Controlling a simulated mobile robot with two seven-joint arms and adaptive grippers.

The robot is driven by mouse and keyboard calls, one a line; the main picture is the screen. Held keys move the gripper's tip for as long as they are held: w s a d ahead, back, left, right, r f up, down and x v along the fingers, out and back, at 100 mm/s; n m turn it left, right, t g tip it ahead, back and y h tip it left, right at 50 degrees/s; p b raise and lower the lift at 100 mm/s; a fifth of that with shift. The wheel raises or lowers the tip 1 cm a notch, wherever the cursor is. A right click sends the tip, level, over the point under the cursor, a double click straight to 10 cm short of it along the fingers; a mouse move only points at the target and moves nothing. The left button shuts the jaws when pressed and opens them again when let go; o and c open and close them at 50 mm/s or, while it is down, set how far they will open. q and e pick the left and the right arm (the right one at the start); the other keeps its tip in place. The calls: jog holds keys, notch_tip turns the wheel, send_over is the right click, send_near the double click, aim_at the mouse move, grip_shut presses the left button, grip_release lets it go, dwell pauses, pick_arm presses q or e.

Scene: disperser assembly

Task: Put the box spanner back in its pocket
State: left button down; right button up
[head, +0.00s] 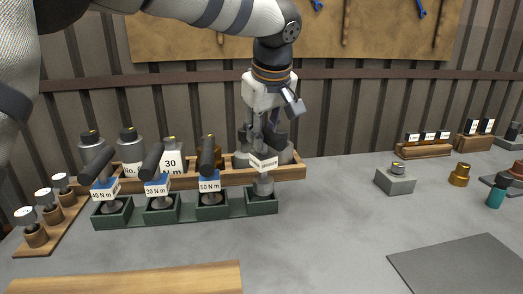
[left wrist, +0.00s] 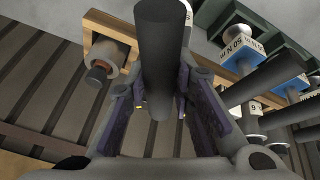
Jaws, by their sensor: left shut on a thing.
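The box spanner (head: 264,186) is upright at the right end of the green rack, with a white label (head: 264,163) and a grey lower end. My left gripper (head: 262,143) is shut on its upper part from above. In the left wrist view its dark cylindrical handle (left wrist: 160,60) runs between the two fingers. The rightmost green pocket (head: 262,207) is directly below the spanner. The lower end is at the pocket's opening; I cannot tell how deep it sits. My right gripper is not in view.
Three torque tools with black handles stand in the other pockets, the closest being the 50 N m one (head: 209,160). A wooden rack (head: 290,172) with bottles stands right behind. A grey block (head: 395,182) is at the right. The grey tabletop between is clear.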

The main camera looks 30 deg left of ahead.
pick_arm(q)
jog(key=f, duration=0.2)
jog(key=a+f, duration=0.1)
jog(key=shift+f, duration=0.4)
jog(key=shift+d, duration=0.1)
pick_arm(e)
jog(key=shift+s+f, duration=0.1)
pick_arm(q)
jog(key=c, duration=1.4)
grip_release()
jog(key=shift+f, duration=0.15)
jog(key=p+v, duration=0.1)
jog(key=v, duration=1.1)
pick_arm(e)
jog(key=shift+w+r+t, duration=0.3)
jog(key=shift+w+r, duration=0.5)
